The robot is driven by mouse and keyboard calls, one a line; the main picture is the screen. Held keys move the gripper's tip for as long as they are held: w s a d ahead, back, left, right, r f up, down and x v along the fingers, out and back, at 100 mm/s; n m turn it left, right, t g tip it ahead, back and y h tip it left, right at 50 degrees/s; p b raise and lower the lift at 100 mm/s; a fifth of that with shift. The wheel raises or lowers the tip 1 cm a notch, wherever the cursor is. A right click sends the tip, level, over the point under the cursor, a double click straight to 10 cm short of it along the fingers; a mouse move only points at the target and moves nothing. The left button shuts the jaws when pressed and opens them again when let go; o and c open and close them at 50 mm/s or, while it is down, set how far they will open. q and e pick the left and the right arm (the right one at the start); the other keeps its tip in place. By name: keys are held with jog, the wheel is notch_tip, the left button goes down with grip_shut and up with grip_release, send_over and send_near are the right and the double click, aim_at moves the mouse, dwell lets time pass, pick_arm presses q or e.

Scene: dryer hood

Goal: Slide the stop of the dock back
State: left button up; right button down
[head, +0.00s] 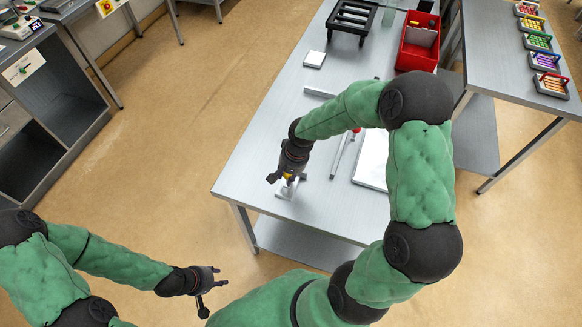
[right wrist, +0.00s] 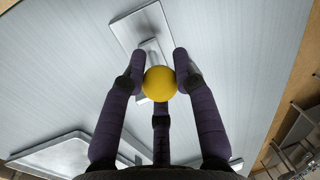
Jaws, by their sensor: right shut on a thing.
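A yellow ball knob (right wrist: 159,84) sits between the purple-grey fingers of my right gripper (right wrist: 160,75) in the right wrist view. My right gripper is shut on it. In the head view my right gripper (head: 284,179) is low over the near left corner of the grey table, with a bit of yellow at its fingers. A small pale grey plate (right wrist: 138,24) with a raised narrow piece lies just beyond the knob; it also shows in the head view (head: 288,190). The knob's lower part is hidden. My left gripper (head: 215,282) is open and empty, off the table.
A pale flat panel (head: 371,160) and a thin bar (head: 340,155) lie right of my right gripper. A white block (head: 314,59), a black rack (head: 352,18) and a red bin (head: 418,45) stand farther back. The floor left of the table is clear.

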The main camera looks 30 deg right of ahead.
jog(key=shift+s+a+f, duration=0.1)
jog(key=shift+s+a, duration=0.1)
jog(key=c, duration=1.2)
grip_release()
jog(key=shift+o, duration=1.3)
jog(key=shift+s+a, duration=0.1)
jog(key=shift+a, duration=0.05)
jog(key=shift+r, duration=0.45)
notch_tip(320, 180, up, 11)
jog(key=s+d, duration=0.1)
jog(key=d, duration=0.1)
jog(key=shift+s, duration=0.2)
